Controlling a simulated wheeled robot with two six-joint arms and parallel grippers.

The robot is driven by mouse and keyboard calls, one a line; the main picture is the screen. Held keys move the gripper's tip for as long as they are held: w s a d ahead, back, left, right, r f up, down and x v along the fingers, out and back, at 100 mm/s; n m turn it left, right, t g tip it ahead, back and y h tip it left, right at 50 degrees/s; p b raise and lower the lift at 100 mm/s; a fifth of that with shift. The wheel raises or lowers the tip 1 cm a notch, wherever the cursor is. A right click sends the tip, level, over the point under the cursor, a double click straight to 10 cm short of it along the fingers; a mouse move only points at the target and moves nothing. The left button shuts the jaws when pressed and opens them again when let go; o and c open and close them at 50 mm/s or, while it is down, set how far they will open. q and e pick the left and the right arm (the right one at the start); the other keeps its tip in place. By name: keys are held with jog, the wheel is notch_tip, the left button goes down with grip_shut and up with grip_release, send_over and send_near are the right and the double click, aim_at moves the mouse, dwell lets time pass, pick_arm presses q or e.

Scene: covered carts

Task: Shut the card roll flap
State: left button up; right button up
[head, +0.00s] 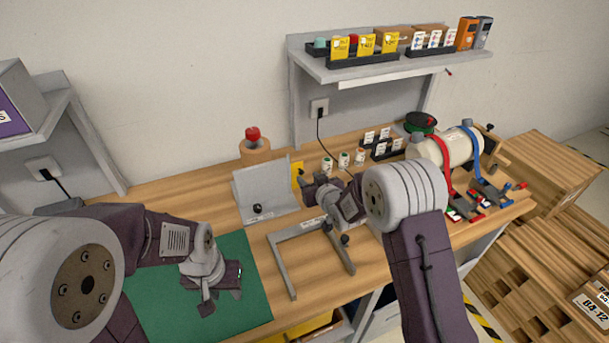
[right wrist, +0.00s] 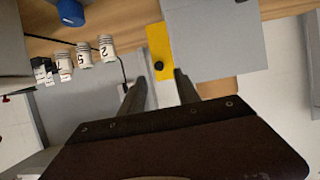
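A grey upright panel stand (head: 265,190), with a black knob (head: 257,208) low on its front, stands on the bench; I cannot tell which part is the card roll flap. A yellow plate (head: 297,172) shows at its right side. In the right wrist view, the yellow plate (right wrist: 158,42) bears a black knob (right wrist: 158,66) beside a grey panel (right wrist: 215,40). My right gripper (right wrist: 158,78) is open and empty, its fingertips on either side of the knob's line; contact is unclear. It also shows in the head view (head: 306,182). My left gripper (head: 221,301) is open over the green mat.
A brown roll (head: 256,154) with a red top stands behind the panel. A grey U-shaped frame (head: 290,262) lies in front. Several small labelled pots (head: 343,160) stand right of the yellow plate. A shelf (head: 370,68) overhangs the back. The green mat (head: 165,300) is otherwise clear.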

aim_at(302, 172)
jog(key=x, duration=0.4)
jog(key=shift+w+a+f+p, duration=0.15)
jog(key=shift+w+f+p, duration=0.05)
jog(key=shift+w+p, duration=0.15)
jog(key=shift+w+f, duration=0.25)
jog(key=shift+w, duration=0.1)
jog(key=shift+s+r, duration=0.15)
jog(key=shift+s, duration=0.1)
grip_shut()
jog(key=shift+w, duration=0.1)
